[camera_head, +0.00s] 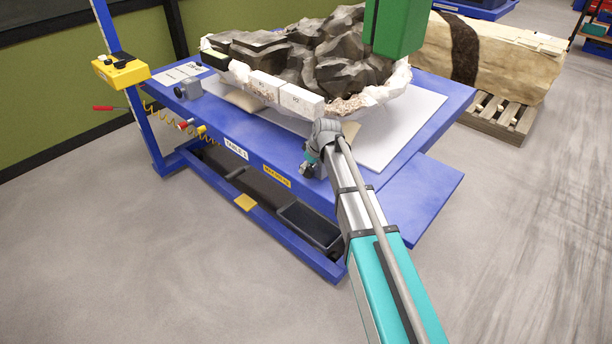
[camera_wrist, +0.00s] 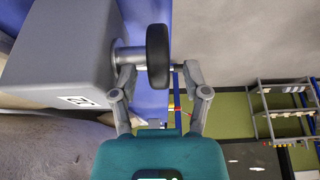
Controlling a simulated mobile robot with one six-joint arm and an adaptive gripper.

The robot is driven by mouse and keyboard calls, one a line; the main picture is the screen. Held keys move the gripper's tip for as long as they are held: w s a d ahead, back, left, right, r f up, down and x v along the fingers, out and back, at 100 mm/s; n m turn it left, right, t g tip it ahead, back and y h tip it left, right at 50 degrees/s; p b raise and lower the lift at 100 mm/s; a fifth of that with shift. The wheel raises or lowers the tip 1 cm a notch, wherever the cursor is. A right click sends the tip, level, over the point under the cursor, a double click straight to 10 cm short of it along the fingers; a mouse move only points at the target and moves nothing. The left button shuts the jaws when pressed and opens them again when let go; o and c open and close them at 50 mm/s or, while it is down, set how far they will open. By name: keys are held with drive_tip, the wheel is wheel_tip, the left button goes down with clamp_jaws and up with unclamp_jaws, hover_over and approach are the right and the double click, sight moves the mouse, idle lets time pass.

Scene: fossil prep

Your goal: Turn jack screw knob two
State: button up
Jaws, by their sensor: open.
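In the wrist view a black knob (camera_wrist: 158,57) sits on a short metal shaft out of a grey jack block (camera_wrist: 70,50). The block bears a small white label (camera_wrist: 75,101) that seems to read 02. My gripper (camera_wrist: 160,78) is open, with one finger on each side of the knob. The left finger overlaps the shaft in the picture; I cannot tell whether either finger touches. In the head view my gripper (camera_head: 311,168) is at the front edge of the blue table (camera_head: 420,190), and my arm hides most of the block and knob there.
A plaster-jacketed dark rock (camera_head: 335,60) lies on the table above my gripper. Another grey block (camera_head: 188,89) stands at the table's left end, near a yellow control box (camera_head: 121,71). Black bins (camera_head: 308,226) sit on the lower frame. Floor in front is clear.

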sight(305, 176)
drive_tip(key=shift+b+x, duration=1.1)
drive_tip(key=shift+x, duration=0.4)
clamp_jaws()
